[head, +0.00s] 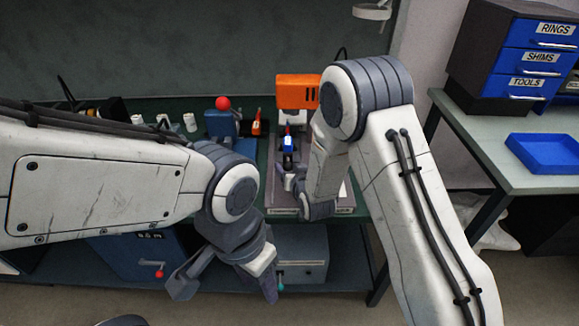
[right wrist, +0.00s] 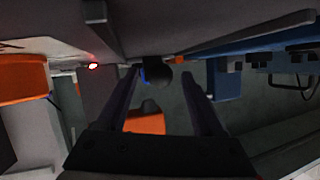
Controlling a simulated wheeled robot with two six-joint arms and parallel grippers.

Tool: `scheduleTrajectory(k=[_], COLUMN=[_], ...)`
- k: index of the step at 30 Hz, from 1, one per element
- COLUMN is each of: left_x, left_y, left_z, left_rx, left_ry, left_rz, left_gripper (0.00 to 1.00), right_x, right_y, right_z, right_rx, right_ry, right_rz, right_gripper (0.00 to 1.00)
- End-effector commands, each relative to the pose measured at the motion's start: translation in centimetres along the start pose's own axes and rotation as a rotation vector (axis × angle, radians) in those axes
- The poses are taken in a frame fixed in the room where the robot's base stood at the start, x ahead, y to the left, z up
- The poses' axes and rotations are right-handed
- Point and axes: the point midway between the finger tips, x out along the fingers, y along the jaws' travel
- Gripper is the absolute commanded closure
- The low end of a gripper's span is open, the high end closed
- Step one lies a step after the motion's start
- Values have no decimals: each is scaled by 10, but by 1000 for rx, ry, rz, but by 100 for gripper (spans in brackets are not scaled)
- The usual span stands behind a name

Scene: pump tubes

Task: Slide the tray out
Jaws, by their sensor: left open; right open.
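A grey flat base (head: 345,210) on the green bench carries a machine with an orange head (head: 297,91); I cannot tell whether the tray is part of it. My right gripper (head: 289,166) is open over this base, just in front of a small blue part (head: 288,143). In the right wrist view the right gripper (right wrist: 160,80) has its two fingers apart, with a dark rounded piece (right wrist: 156,79) beyond the tips. My left gripper (head: 226,293) is open and empty in front of the bench, left of a grey box (head: 306,262) with a teal knob.
A blue device with a red ball knob (head: 222,103) stands left of the machine. A blue cabinet (head: 125,262) is under the bench. At right, a table holds a blue bin (head: 545,153) and labelled drawers (head: 540,57). The floor in front is clear.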

Motion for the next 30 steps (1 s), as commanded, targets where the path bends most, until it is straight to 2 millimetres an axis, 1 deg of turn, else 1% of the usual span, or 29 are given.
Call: scheduleTrajectory(k=[3,9,10,11,12,15,30], left_x=[0,0,0,0,0,0,0], left_y=[0,0,0,0,0,0,0], left_z=[0,0,0,0,0,0,0], left_rx=[0,0,0,0,0,0,0], left_ry=[0,0,0,0,0,0,0], left_rz=[0,0,0,0,0,0,0], left_gripper=[50,50,50,50,50,50,50], right_x=[4,4,4,4,4,4,3], right_y=[0,0,0,0,0,0,0], right_z=[0,0,0,0,0,0,0], right_rx=[0,0,0,0,0,0,0], right_ry=[-1,0,0,0,0,0,0], right_rz=[0,0,0,0,0,0,0], right_gripper=[31,31,39,50,66,100,100])
